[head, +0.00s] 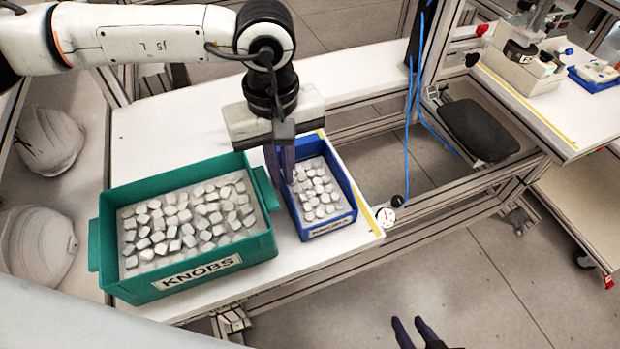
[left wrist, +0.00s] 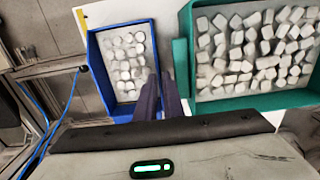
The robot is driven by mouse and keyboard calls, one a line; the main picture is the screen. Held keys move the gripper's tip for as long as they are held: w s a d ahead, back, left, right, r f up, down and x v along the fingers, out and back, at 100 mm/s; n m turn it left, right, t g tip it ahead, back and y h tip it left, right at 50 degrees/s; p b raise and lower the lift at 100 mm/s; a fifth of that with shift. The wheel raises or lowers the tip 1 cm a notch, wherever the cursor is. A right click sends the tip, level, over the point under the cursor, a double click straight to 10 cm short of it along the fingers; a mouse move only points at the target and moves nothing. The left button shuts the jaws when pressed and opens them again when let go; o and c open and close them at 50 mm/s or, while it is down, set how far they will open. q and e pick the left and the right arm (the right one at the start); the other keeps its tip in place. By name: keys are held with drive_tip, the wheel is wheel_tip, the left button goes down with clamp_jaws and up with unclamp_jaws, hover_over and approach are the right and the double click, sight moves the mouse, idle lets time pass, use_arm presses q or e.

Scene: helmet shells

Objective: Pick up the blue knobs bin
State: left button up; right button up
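The blue knobs bin (head: 349,205) stands on the white table with light-grey knobs inside and a KNOBS label on its front. It also shows in the left wrist view (left wrist: 94,75). My left gripper (head: 281,180) points down at the bin's left wall in the head view. In the left wrist view its two dark fingers (left wrist: 161,80) stand close together at the wall facing the green bin, seemingly one on each side of it. Whether they press on it I cannot tell. My right gripper (head: 410,325) is at the bottom edge of the head view, fingers apart, empty.
A larger green bin (head: 108,228) of knobs, labelled KNOBS, stands close to the left of the blue bin. White helmet shells (head: 38,245) lie at the far left. The table's yellow-marked edge (head: 368,215) is just right of the blue bin. Free table lies behind the bins.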

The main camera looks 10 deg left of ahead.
use_arm(q)
drive_tip(key=shift+w+f, duration=0.1)
drive_tip(key=shift+f, duration=1.25)
clamp_jaws()
drive_tip(key=shift+r, duration=0.1)
